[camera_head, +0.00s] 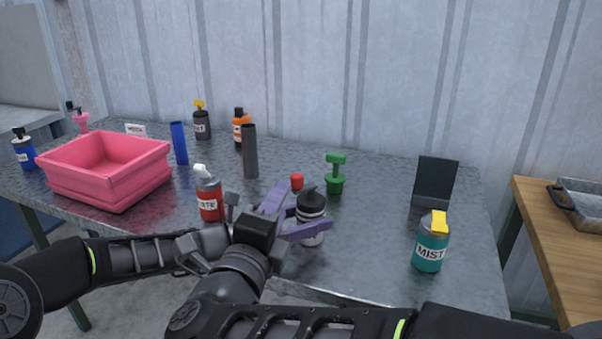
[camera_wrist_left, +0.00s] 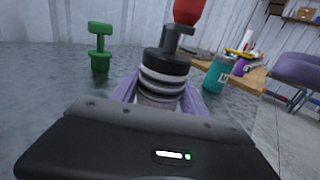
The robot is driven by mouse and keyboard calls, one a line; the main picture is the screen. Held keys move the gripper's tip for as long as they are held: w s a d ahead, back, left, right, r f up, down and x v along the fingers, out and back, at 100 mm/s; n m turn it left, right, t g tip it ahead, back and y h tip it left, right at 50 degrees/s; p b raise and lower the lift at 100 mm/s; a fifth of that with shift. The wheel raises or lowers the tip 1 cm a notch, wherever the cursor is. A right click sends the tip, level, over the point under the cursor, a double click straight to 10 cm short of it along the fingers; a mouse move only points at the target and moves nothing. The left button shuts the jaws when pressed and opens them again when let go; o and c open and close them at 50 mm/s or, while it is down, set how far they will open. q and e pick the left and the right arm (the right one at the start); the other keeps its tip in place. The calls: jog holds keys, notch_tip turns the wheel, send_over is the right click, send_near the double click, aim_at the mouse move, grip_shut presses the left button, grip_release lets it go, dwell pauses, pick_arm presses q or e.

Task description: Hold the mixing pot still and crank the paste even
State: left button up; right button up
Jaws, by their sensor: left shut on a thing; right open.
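The mixing pot (camera_head: 312,228) stands upright on the metal table, a striped white and black body with a dark lid and crank arm. It also fills the middle of the left wrist view (camera_wrist_left: 160,88). A red knob (camera_head: 297,181) tops the crank; it shows in the left wrist view (camera_wrist_left: 188,11). My left gripper (camera_head: 290,212) is shut on the pot, its purple fingers on either side of the body. The paste inside is hidden.
A red bottle (camera_head: 209,199) stands close behind my arms. A green dumbbell-shaped item (camera_head: 335,175) is behind the pot. A teal MIST can (camera_head: 430,250) and a dark stand (camera_head: 435,182) are to the right. A pink bin (camera_head: 105,175) takes up the left.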

aim_at(304, 187)
jog(key=m, duration=1.6)
jog(key=shift+w+d+f, duration=0.2)
jog(key=shift+w+d, duration=0.1)
jog(key=x, duration=1.2)
jog(key=shift+d+f, duration=0.15)
jog(key=shift+c, duration=0.4)
grip_shut()
